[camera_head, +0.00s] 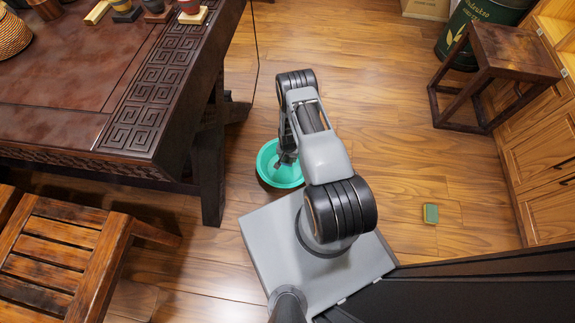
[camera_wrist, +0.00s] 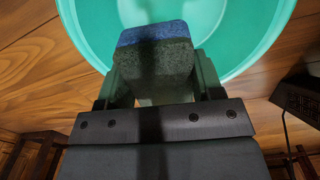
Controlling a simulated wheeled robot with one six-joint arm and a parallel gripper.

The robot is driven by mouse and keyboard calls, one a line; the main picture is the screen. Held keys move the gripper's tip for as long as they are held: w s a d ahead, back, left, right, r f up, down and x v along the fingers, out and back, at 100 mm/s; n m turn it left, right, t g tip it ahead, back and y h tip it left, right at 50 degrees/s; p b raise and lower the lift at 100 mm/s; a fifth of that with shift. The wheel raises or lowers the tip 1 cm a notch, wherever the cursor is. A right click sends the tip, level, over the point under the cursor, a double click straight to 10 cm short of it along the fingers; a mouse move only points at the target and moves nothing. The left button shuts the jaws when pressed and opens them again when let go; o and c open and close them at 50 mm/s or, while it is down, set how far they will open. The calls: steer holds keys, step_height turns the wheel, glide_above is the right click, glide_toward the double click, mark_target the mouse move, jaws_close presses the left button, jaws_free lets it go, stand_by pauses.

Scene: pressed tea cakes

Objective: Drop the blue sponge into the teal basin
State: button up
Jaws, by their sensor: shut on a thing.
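The teal basin (camera_head: 283,180) stands on the wooden floor beside the dark table's leg. In the wrist view the basin (camera_wrist: 246,30) fills the upper middle. My gripper (camera_head: 286,160) reaches down over the basin and hides part of its inside. In the wrist view my gripper (camera_wrist: 157,82) is shut on the blue sponge (camera_wrist: 152,55), a block with a blue strip and a dark grey-green face. The sponge is in front of the basin in that view; I cannot tell its exact height. It is hard to make out in the head view.
A dark carved table (camera_head: 140,110) stands left of the basin, with a slatted wooden seat (camera_head: 55,245) below it. A wooden stool (camera_head: 510,50) and a dark green bin (camera_head: 485,18) stand at upper right. The middle floor is clear.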

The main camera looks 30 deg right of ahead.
step_height(320, 180, down, 5)
steer(key=b, duration=0.3)
steer(key=o, duration=0.9)
step_height(320, 180, up, 14)
steer(key=p, duration=0.5)
steer(key=shift+f, duration=0.1)
stand_by(0.3)
